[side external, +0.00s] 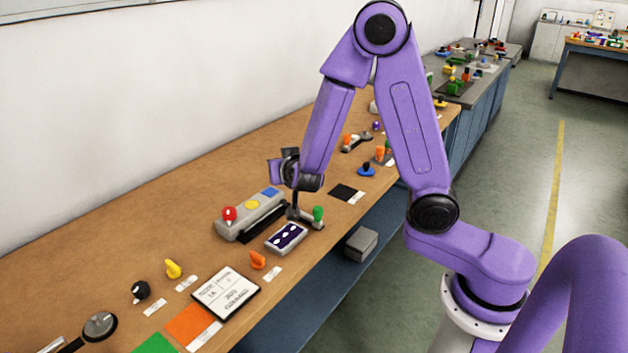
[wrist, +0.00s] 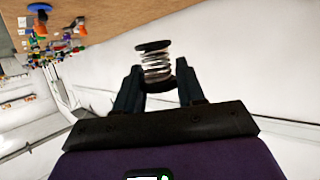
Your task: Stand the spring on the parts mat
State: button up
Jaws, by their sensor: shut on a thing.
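The spring (wrist: 156,66) is a silvery coil with dark end discs, seen in the wrist view. My gripper (wrist: 158,72) is shut on it, one dark finger on each side. In the side view my gripper (side external: 284,166) is above the bench, behind the device with red, yellow and blue knobs; I cannot make out the spring there. Which flat patch is the parts mat is unclear: a black square (side external: 347,192) lies right of the gripper, and orange (side external: 192,325) and green (side external: 155,345) squares lie at the front left.
The knobbed grey device (side external: 250,217) stands below my gripper, with a small display box (side external: 286,238) and a green-topped lever (side external: 318,214) beside it. A white written board (side external: 225,293) and small knobs are nearer.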

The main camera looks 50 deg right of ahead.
jog(key=w+d+n+t+y, duration=0.1)
jog(key=w+d+n+y, duration=0.1)
jog(key=w+d, duration=0.45)
jog(key=n+t+y, duration=0.2)
jog(key=n+y, duration=0.5)
jog(key=y, duration=0.1)
send_over(342, 192)
notch_tip(342, 192, down, 9)
jog(key=shift+f, duration=4.15)
jog(key=shift+f, duration=0.15)
jog(key=o, duration=1)
jog(key=shift+o, duration=0.2)
